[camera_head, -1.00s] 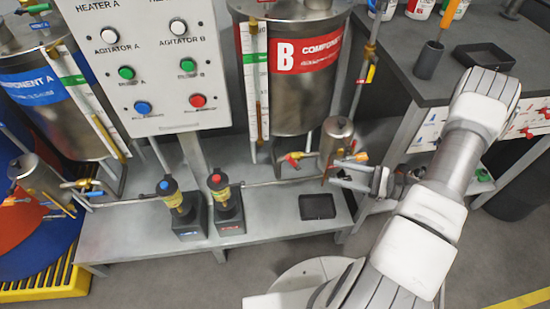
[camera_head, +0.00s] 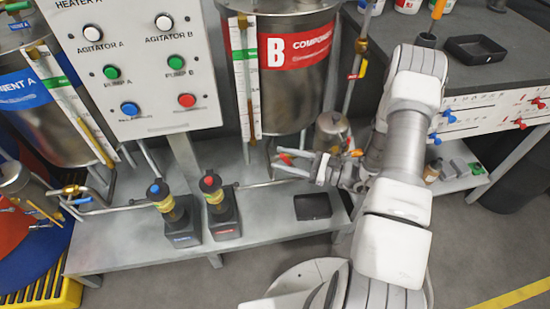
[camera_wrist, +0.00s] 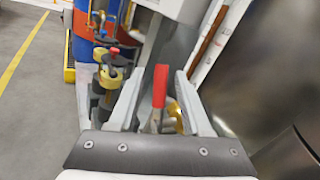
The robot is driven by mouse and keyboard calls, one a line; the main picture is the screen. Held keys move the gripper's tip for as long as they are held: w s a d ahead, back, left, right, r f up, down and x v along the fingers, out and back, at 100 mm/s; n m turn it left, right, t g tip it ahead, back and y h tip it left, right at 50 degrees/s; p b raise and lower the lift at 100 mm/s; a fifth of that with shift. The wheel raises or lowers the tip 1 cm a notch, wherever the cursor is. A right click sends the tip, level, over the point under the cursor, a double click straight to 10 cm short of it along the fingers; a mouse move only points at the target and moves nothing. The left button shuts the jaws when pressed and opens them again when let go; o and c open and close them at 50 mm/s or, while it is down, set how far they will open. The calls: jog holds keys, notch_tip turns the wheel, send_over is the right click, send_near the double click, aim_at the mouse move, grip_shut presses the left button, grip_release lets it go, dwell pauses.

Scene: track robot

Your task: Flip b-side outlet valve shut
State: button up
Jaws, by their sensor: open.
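The B-side outlet valve has a red lever handle (camera_head: 285,159) and sits on the pipe below the tank marked B (camera_head: 285,95). My gripper (camera_head: 296,164) reaches in from the right at the valve and partly covers its body. In the wrist view the red handle (camera_wrist: 160,84) stands between the two fingers of my gripper (camera_wrist: 157,92), with a gap visible on either side. The fingers are open. A brass part of the valve (camera_wrist: 177,115) shows beside the handle's lower end. Whether a finger touches the handle is unclear.
A small metal canister (camera_head: 331,130) stands just behind my gripper. An orange lever (camera_head: 356,153) is close to my wrist. Two pumps, blue-topped (camera_head: 172,215) and red-topped (camera_head: 220,205), and a black tray (camera_head: 312,206) are on the grey bench (camera_head: 265,217).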

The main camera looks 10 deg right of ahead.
jog(key=shift+x, duration=1.4)
grip_shut()
